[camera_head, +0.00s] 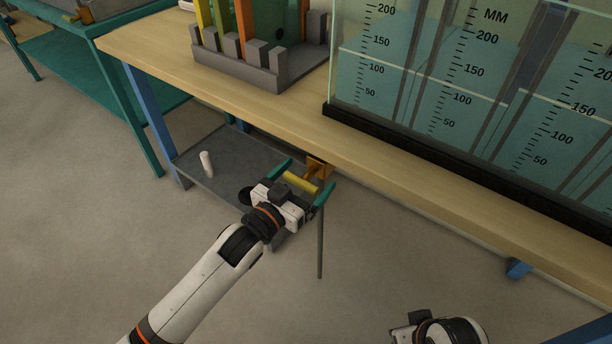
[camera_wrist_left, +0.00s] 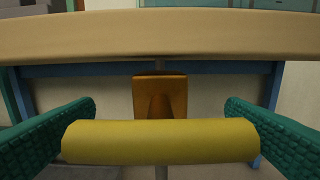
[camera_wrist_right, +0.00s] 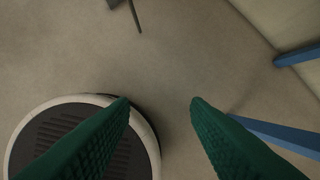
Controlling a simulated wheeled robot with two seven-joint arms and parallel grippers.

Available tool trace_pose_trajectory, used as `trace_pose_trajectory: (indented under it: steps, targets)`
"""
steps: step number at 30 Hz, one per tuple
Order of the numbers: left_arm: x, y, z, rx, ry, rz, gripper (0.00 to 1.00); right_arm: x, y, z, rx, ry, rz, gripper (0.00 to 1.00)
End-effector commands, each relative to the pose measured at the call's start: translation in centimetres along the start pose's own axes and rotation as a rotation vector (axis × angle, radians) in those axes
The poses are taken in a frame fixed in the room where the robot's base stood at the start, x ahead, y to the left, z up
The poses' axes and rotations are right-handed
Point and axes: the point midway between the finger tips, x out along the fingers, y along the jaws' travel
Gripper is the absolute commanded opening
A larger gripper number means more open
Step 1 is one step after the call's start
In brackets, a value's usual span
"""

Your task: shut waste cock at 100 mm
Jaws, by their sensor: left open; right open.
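The waste cock has an orange-brown body (camera_head: 318,168) under the bench's front edge and a yellow bar handle (camera_head: 299,182). In the left wrist view the handle (camera_wrist_left: 160,142) lies crosswise in front of the body (camera_wrist_left: 160,97). My left gripper (camera_head: 305,186) is open, its green fingers at either end of the handle; contact cannot be told. The glass flume (camera_head: 470,75) holds bluish water; a pale line, apparently its surface, crosses a little above 100 on the leftmost scale. My right gripper (camera_wrist_right: 160,104) is open and empty above the floor.
The wooden bench top (camera_head: 240,105) overhangs the cock. A grey rack (camera_head: 262,75) with coloured slats stands on it. A grey lower shelf (camera_head: 225,175) holds a white cylinder (camera_head: 206,163). A thin rod (camera_head: 320,240) hangs below the cock. The floor in front is clear.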

Motion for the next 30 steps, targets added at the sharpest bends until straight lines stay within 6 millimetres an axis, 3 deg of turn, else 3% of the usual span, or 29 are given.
trace_pose_trajectory:
  steps: [6, 15, 21, 30]
  targets:
    - [-4.3, 0.0, -0.1, -0.001, 0.005, 0.0, 0.95, 2.8, 0.2, -0.5, -0.002, 0.026, 0.004, 0.43]
    - [-9.9, 0.0, -0.1, 0.001, 0.004, 0.0, 0.95, 5.2, 0.3, -0.8, -0.003, 0.034, 0.006, 0.43]
    - [-11.2, 0.0, 0.0, 0.002, 0.002, 0.0, 0.95, 5.7, 0.3, -1.0, -0.004, 0.037, 0.006, 0.43]
    - [-11.3, 0.0, 0.0, 0.001, 0.0, 0.0, 0.95, 5.8, 0.3, -1.0, -0.004, 0.037, 0.006, 0.43]
